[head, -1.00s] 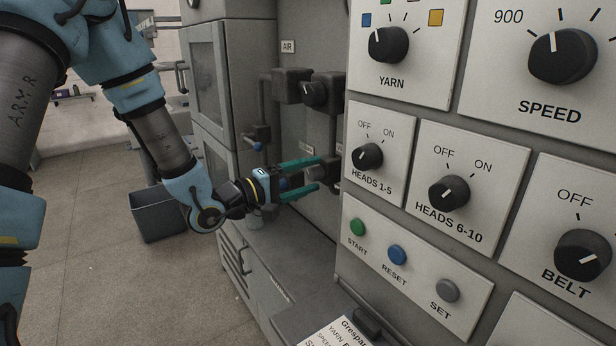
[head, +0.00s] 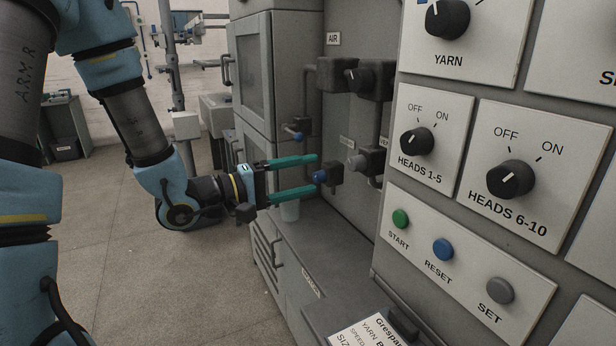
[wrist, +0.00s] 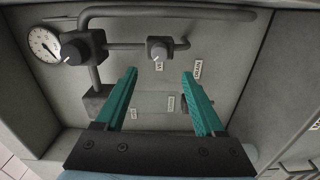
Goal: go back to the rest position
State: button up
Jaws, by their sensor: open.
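My gripper (head: 318,174) is open, with its two teal fingers spread and nothing between them. In the head view the fingers point right, towards the recess with the pipes and knobs. A blue knob (head: 320,177) shows close by the lower fingertip; I cannot tell whether they touch. In the wrist view the gripper (wrist: 160,80) faces the grey recess panel, and the space between the fingers is empty.
A control panel with HEADS 1-5 (head: 417,141) and HEADS 6-10 (head: 510,180) knobs stands to the right. Below are START (head: 400,218), RESET (head: 443,249) and SET (head: 500,290) buttons. A gauge (wrist: 43,44) shows in the wrist view. Open floor (head: 150,290) lies left.

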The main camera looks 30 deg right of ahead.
jog(key=shift+w, duration=0.1)
jog(key=w+a+f+t+y, duration=0.4)
jog(key=w+a+y, duration=0.25)
jog(key=a, duration=0.25)
jog(key=w+a+f+t+y, duration=0.4)
jog(key=w+a+y, duration=0.2)
jog(key=w+a, duration=0.25)
jog(key=s+a+g+y, duration=0.2)
jog(key=s+a, duration=0.4)
jog(key=a, duration=0.2)
jog(key=s+a+g+y, duration=0.3)
jog(key=s+a, duration=0.3)
jog(key=a, duration=0.3)
jog(key=shift+a, duration=0.2)
jog(key=shift+w, duration=0.1)
